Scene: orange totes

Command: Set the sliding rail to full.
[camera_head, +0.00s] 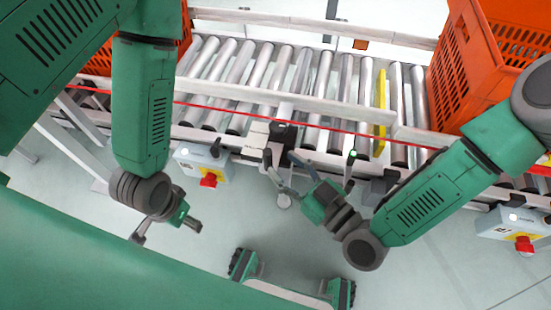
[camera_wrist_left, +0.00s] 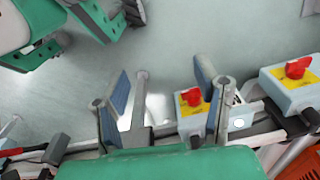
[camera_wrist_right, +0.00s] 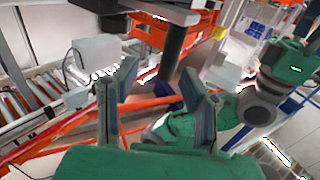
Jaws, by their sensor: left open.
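A roller conveyor (camera_head: 320,85) runs across the head view. A pale rail (camera_head: 330,118) lies along its near side, with a thin red line in front. A pale block (camera_head: 258,133) and a dark clamp-like part (camera_head: 283,131) sit at this rail; which part slides is unclear. My right gripper (camera_head: 309,168) is open just in front of the rail, one finger close to the pale block; contact cannot be told. In the right wrist view its fingers (camera_wrist_right: 153,95) are apart with nothing gripped. My left gripper (camera_head: 166,228) is open and empty, low at the left; it also shows in the left wrist view (camera_wrist_left: 163,82).
A yellow bar (camera_head: 380,110) lies across the rollers. An orange tote (camera_head: 463,75) stands at the right end. Control boxes with red knobs hang below the conveyor at left (camera_head: 201,165) and right (camera_head: 510,230).

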